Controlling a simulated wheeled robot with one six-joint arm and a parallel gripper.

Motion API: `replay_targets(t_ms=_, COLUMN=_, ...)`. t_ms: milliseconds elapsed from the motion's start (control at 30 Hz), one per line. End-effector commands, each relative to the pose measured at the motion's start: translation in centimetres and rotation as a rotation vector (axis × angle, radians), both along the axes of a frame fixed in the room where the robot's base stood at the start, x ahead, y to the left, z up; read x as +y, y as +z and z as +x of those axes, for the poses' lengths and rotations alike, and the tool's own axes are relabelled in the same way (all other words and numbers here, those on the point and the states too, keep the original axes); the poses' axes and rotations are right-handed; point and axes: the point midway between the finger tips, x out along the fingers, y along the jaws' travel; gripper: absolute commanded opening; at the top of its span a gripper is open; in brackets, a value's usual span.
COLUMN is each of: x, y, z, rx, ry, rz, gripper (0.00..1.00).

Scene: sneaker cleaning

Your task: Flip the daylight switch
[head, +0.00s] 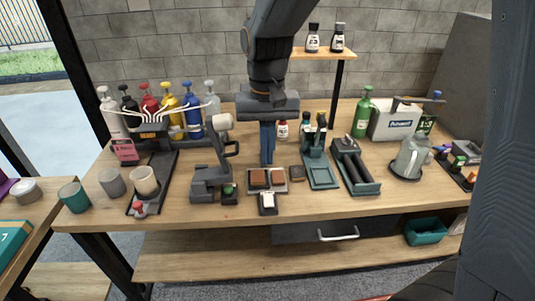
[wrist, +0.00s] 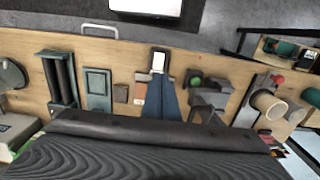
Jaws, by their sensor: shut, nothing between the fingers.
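A small black box with a white face (head: 268,201), which looks like the daylight switch, sits near the front edge of the wooden table. It also shows at the upper middle of the wrist view (wrist: 158,62). My gripper (head: 267,161) points down with its blue fingers together and empty, behind the switch and the tray of brown blocks. In the wrist view the blue fingers (wrist: 161,84) reach toward the switch and partly cover the tray. I see no clear contact with the switch, and its rocker position is too small to tell.
The tray with brown blocks (head: 250,187) lies just behind the switch. A small black box with a green button (head: 229,193) is close on the left, beside a dark grey machine (head: 209,181). A teal tray (head: 322,179) stands to the right. Several coloured bottles stand at the back left.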

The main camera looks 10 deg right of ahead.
Motion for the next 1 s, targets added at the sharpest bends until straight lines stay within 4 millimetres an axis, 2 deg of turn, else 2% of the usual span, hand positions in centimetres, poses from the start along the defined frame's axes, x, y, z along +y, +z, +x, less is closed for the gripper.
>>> replay_targets(t_ms=167, x=0.0, y=-0.04, z=-0.01, rx=0.0, ry=-0.036, rz=-0.001, gripper=0.0)
replay_targets(t_ms=267, x=0.02, y=-0.06, z=-0.02, rx=0.001, ry=-0.125, rz=-0.002, gripper=0.0)
replay_targets(t_ms=800, x=-0.05, y=0.02, z=-0.28, rx=0.002, ry=-1.081, rz=-0.019, gripper=0.0)
replay_targets(t_ms=1000, x=-0.1, y=0.08, z=-0.4, rx=0.004, ry=-1.383, rz=-0.026, gripper=0.0)
